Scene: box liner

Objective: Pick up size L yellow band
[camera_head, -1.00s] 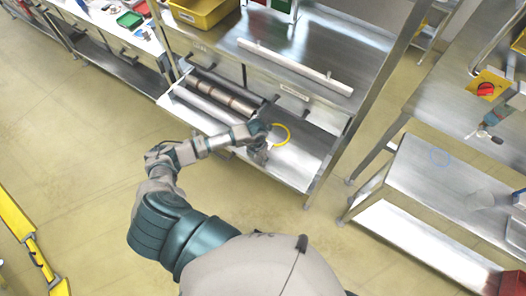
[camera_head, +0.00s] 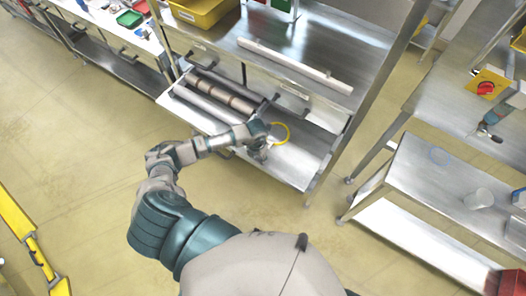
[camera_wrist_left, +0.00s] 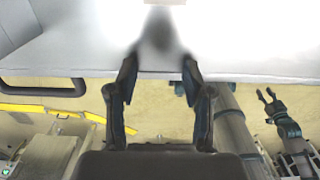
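A thin yellow band (camera_head: 286,138) lies as a ring on the lower metal shelf in the head view. My left gripper (camera_head: 267,145) is right at the ring's left side and partly covers it. In the left wrist view its two fingers (camera_wrist_left: 158,75) are apart, with pale blurred metal ahead and no band visible between them. I cannot tell whether a finger touches the band. My right gripper (camera_head: 482,131) shows small above the right-hand bench. It also shows in the left wrist view (camera_wrist_left: 268,95), with its fingers apart.
Metal rollers (camera_head: 222,94) lie left of the band. An upper shelf with a white bar (camera_head: 295,66) overhangs behind. A yellow bin (camera_head: 200,12) stands at the top.

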